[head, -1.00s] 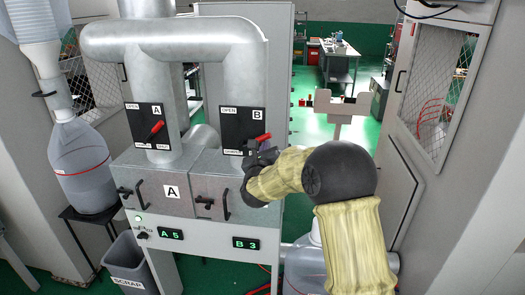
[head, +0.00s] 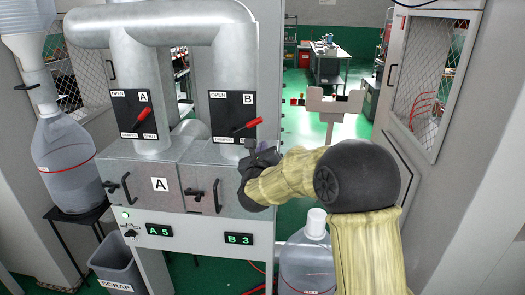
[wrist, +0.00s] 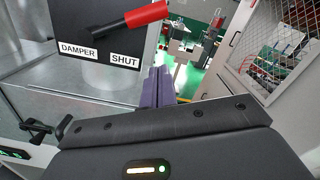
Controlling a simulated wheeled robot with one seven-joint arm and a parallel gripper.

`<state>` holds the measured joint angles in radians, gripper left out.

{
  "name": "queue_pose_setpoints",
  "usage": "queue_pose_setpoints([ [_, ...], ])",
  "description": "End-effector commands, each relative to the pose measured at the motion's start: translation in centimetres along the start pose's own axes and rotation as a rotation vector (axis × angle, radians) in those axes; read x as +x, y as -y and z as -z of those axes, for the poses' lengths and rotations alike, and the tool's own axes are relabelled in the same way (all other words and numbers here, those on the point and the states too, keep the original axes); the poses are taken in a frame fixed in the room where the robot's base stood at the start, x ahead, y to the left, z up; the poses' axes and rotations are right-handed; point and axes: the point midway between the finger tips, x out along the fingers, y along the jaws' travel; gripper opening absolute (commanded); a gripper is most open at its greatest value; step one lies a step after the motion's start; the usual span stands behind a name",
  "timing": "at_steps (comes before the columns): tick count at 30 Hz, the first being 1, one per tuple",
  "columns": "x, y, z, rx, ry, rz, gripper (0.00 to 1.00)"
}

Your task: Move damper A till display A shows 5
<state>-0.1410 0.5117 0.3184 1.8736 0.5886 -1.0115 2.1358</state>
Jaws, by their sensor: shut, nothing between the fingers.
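Damper A (head: 136,114) is a black panel on the left pipe, with a red-tipped lever (head: 142,117) slanting up to the right. Display A (head: 159,230) reads "A 5" in green. Damper B (head: 233,117) is on the right pipe, its red handle also slanting up to the right; display B (head: 239,239) reads "B 3". My gripper (head: 262,152) is just below and right of damper B's panel, its fingertips small in the head view. In the wrist view the closed purple fingers (wrist: 158,88) sit right of damper B's panel, apart from its red handle (wrist: 146,13).
Grey boxes with black latches and handles (head: 160,184) are under the pipes. A clear bottle (head: 68,165) stands at left, another (head: 308,262) at lower right. A scrap bin (head: 117,265) is at lower left. An open passage with green floor lies behind my arm.

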Motion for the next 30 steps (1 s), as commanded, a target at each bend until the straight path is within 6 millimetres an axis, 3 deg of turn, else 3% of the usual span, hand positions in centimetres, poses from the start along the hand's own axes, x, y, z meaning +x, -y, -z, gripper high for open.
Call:
queue_pose_setpoints([
  [6,-4.2,-0.2,0.2,-0.001,0.003,-0.001,0.00],
  [12,-7.0,-0.1,0.1,0.000,0.001,0.000,0.00],
  [26,-7.7,0.1,0.0,-0.006,-0.002,-0.001,0.00],
  [30,-7.8,0.0,0.8,-0.097,-0.018,-0.038,0.00],
])
